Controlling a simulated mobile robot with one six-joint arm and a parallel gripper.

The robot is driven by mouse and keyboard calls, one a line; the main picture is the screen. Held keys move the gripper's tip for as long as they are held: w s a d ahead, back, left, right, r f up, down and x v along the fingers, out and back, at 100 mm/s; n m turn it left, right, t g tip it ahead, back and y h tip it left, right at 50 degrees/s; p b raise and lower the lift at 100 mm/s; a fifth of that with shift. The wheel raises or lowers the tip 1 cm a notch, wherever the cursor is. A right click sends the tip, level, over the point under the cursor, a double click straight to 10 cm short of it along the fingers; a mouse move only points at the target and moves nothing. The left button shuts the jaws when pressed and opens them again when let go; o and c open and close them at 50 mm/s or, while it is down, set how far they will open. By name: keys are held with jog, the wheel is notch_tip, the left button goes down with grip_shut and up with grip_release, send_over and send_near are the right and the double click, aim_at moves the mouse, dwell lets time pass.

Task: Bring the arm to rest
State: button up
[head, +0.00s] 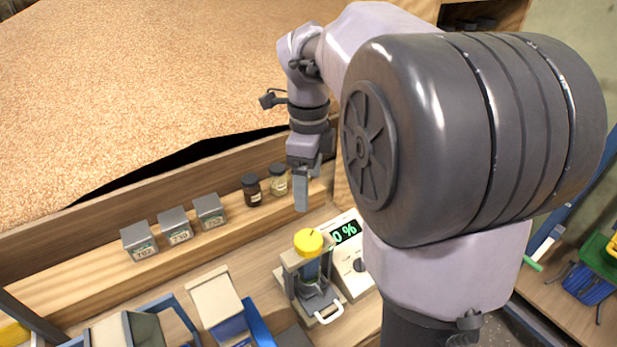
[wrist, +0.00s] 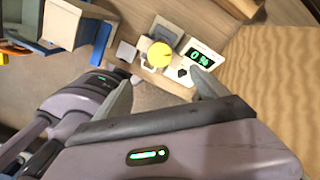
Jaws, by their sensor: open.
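My gripper (head: 302,190) hangs at the end of my bent arm in the head view, fingers pointing down, above the bench and behind the yellow-capped device. In the wrist view my gripper (wrist: 163,88) shows two fingers spread apart with nothing between them. The yellow knob (head: 308,242) of the device lies beyond the fingertips and also shows in the wrist view (wrist: 159,54). My arm's large grey joint hides part of the bench on the right.
A meter (head: 359,267) with a green percent display stands beside the device. Several labelled grey boxes (head: 175,226) and two small jars (head: 251,189) line the wooden ledge. Behind is a large bin of grain (head: 130,80). Blue and beige containers (head: 215,302) stand at the front.

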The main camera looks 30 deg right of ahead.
jog(key=s+a+f+n+t+y+b, duration=0.1)
jog(key=s+a+f+n+t+b, duration=0.2)
jog(key=s+a+n, duration=0.5)
jog(key=s+a+f+n+t+y+b, duration=0.1)
jog(key=s+a+f+n+b, duration=0.4)
jog(key=n, duration=1)
jog(key=s+a+t, duration=0.1)
jog(key=s+a, duration=0.2)
jog(key=shift+a+f+t+b, duration=0.2)
jog(key=shift+a+t+b, duration=0.1)
jog(key=shift+t, duration=0.1)
jog(key=shift+d, duration=0.1)
